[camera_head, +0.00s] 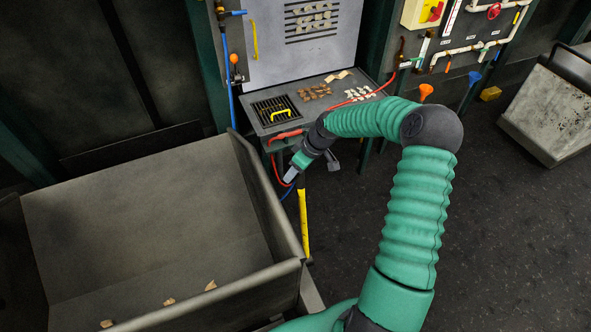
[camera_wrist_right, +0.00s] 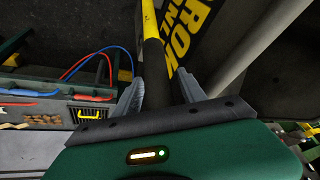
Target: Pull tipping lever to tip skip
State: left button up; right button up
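The tipping lever shows in the head view as a yellow bar (camera_head: 303,222) standing beside the skip. In the right wrist view the lever (camera_wrist_right: 151,40) is yellow at its far part and black nearer me. My right gripper (camera_head: 291,174) is by the lever's upper end in the head view. In the right wrist view its two fingers (camera_wrist_right: 160,78) stand apart, one on each side of the black part, with a gap at the right finger. The grey skip (camera_head: 145,205) is open-topped, with a few pale chips in it. My left gripper is not in view.
A metal workbench (camera_head: 345,112) with a grate, chips and hoses stands behind my right gripper. A red and a blue hose (camera_wrist_right: 105,52) run near the lever. A wall panel with pipes (camera_head: 465,40) and a grey bin (camera_head: 552,108) are at right.

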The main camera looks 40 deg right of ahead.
jog(key=shift+w, duration=0.15)
jog(key=c, duration=0.5)
jog(key=shift+d+f, duration=0.1)
grip_shut()
dwell(0.4)
